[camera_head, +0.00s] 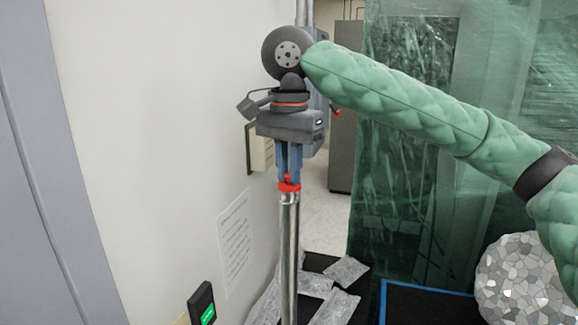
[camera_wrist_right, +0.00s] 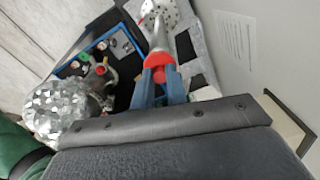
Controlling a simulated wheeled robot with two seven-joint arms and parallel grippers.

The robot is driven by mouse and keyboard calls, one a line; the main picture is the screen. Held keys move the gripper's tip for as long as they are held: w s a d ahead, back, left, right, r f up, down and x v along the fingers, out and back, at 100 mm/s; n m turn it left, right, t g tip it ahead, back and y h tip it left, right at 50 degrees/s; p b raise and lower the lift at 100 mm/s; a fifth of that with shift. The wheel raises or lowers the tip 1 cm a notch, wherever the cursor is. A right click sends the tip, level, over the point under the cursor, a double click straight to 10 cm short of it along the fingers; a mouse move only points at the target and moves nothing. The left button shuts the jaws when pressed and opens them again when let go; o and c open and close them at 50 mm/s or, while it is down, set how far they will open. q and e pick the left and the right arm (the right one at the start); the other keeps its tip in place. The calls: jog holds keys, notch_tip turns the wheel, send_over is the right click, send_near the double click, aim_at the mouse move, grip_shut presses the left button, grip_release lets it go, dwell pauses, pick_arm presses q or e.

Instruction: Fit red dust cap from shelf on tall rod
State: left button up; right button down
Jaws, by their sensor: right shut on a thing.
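The red dust cap (camera_head: 289,187) is at the top end of the tall metal rod (camera_head: 289,245) in the head view, in line with it. It looks in contact with the rod; I cannot tell how far down it sits. My right gripper (camera_head: 288,172) points straight down, with its blue fingers shut on the cap's narrow upper part. In the right wrist view the cap (camera_wrist_right: 160,61) lies between the fingertips (camera_wrist_right: 159,76), and the rod (camera_wrist_right: 157,38) runs away beyond it to a pale perforated base. The shelf is not recognisable. My left gripper is out of view.
A white wall (camera_head: 150,130) with a paper notice (camera_head: 235,240) stands close on the left. Green translucent sheeting (camera_head: 400,180) hangs behind my right arm. Silvery packets (camera_head: 335,308) lie around the rod's foot. A faceted silver ball (camera_head: 525,280) and a blue-edged dark tray (camera_head: 425,303) are at lower right.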

jog(key=c, duration=1.3)
grip_release()
jog(key=shift+r, duration=0.1)
jog(key=shift+r+b, duration=0.3)
jog(key=shift+b, duration=0.05)
notch_tip(320, 180, up, 5)
jog(key=shift+f+b, duration=0.1)
jog(key=shift+b, duration=1.1)
jog(key=shift+r, duration=0.4)
jog(key=shift+r+b, duration=0.3)
jog(key=shift+r, duration=0.45)
